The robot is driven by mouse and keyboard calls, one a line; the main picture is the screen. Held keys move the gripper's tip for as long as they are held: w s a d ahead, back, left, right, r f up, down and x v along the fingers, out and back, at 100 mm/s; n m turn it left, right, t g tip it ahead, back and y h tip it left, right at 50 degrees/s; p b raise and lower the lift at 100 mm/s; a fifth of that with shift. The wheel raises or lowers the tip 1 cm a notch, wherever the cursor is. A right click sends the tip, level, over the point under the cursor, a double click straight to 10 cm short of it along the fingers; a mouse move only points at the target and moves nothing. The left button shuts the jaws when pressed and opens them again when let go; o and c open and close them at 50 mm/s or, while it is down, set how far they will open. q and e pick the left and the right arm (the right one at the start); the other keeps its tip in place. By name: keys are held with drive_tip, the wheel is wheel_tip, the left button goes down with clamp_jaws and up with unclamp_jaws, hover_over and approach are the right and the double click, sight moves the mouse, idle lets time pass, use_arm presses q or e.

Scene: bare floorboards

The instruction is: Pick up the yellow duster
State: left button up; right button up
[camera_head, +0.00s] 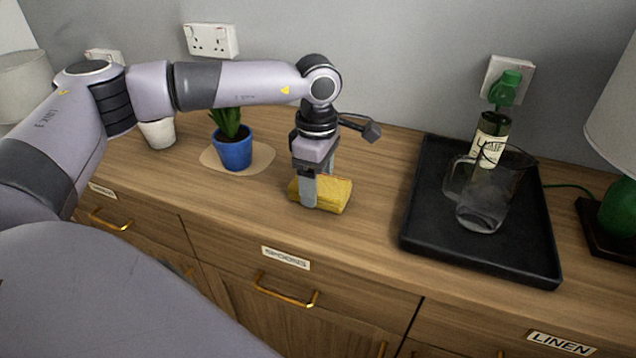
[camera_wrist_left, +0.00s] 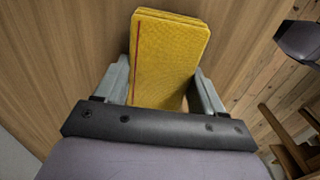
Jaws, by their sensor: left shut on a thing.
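The yellow duster (camera_head: 334,194) is a folded cloth on the wooden sideboard top, near its front edge in the head view. My left gripper (camera_head: 317,195) points down over it and is shut on it, with a finger in front of the cloth. In the left wrist view the duster (camera_wrist_left: 168,55) lies between the two fingers of the left gripper (camera_wrist_left: 165,88). I cannot tell whether the duster is clear of the wood. My right gripper is not in view.
A blue plant pot (camera_head: 234,150) stands on a mat to the left, with a white pot (camera_head: 158,133) beyond it. A black tray (camera_head: 420,232) on the right holds a glass jug (camera_head: 482,205) and a bottle (camera_head: 489,140). A lamp (camera_head: 615,210) stands at the far right.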

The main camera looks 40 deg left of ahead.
use_arm(q)
wheel_tip(320, 180, up, 20)
drive_tip(key=p, duration=0.1)
drive_tip(key=shift+p, duration=0.3)
drive_tip(key=shift+f, duration=0.1)
